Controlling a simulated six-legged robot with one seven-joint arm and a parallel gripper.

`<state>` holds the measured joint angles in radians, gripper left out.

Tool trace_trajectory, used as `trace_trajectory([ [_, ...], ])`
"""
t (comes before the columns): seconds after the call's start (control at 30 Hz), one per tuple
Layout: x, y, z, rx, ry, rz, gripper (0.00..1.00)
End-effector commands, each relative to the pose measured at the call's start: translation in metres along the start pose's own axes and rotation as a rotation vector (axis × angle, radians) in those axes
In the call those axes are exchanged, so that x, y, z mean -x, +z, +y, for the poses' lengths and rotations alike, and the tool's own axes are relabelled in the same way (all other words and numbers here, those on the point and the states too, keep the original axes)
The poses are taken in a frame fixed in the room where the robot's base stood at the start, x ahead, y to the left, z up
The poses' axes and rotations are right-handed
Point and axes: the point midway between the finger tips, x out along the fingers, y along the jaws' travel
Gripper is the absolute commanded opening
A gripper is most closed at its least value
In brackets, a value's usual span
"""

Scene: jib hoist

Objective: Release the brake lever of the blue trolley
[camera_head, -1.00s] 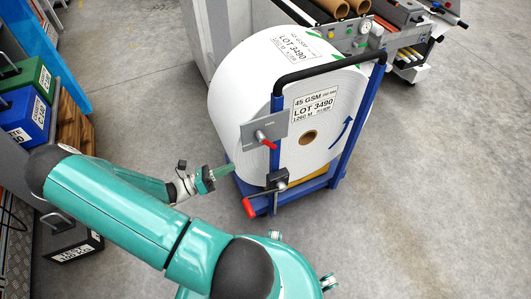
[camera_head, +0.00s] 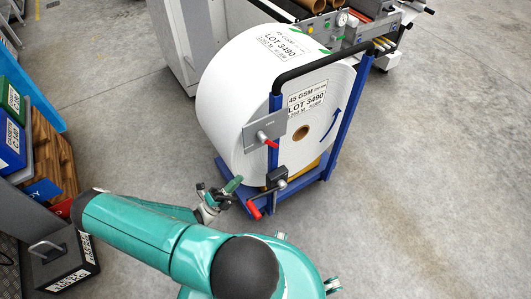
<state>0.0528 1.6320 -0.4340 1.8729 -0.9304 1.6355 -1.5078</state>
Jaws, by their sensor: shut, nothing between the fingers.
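The blue trolley (camera_head: 334,130) stands at centre and carries a large white roll labelled LOT 3490. Low on its near upright is a dark block with a crank-like lever (camera_head: 254,210) ending in a red grip that points down and left. Higher up, a grey plate (camera_head: 258,134) carries a second, shorter red handle (camera_head: 268,140). I cannot tell from any readable label which one is the brake. My gripper (camera_head: 236,184) is shut and empty, just left of the lower lever and in front of the roll's lower edge. It appears apart from the lever.
A machine with cardboard cores (camera_head: 313,5) and a gauge stands behind the trolley. Grey floor is clear to the right.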

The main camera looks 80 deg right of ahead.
Motion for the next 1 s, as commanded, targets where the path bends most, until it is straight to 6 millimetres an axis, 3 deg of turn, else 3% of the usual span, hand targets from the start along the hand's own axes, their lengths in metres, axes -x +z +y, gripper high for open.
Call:
trace_trajectory([
  [0.57, -0.001, -0.002, 0.001, 0.035, -0.020, -0.020, 0.00],
  [0.77, -0.028, -0.001, 0.000, 0.037, -0.021, -0.016, 0.00],
  [1.0, -0.075, 0.000, -0.001, 0.038, -0.020, -0.014, 0.00],
])
